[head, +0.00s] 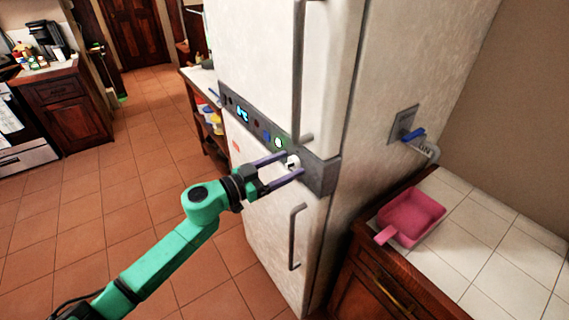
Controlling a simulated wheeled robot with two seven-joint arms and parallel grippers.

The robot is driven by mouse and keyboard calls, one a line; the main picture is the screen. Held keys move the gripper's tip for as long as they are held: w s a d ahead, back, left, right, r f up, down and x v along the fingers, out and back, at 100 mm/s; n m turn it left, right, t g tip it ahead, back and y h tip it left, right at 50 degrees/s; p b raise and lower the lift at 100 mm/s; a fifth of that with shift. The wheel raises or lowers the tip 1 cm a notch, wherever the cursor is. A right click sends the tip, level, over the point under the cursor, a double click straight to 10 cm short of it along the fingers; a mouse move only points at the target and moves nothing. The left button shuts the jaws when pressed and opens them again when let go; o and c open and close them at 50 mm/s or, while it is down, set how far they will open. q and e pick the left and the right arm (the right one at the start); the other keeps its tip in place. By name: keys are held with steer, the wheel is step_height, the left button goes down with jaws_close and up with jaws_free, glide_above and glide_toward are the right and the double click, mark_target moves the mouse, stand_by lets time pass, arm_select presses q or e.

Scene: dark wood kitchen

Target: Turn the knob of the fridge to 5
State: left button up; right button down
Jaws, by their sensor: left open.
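A white fridge (281,65) stands in the middle of the head view. A grey control panel (319,174) runs across its front between the upper and lower doors. A small white knob (293,162) sits on the panel, right of a lit green button (278,142) and a blue display (243,114). My left gripper (286,167) is open, with its two purple fingers reaching to the panel on either side of the knob. I cannot tell whether the fingers touch the knob. The number it points to is too small to read. My right gripper is not in view.
The upper door handle (298,70) and lower door handle (295,236) stick out close to the panel. The tiled floor at left is clear.

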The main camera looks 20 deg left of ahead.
arm_select(q)
steer(key=shift+s, duration=0.15)
jaws_close()
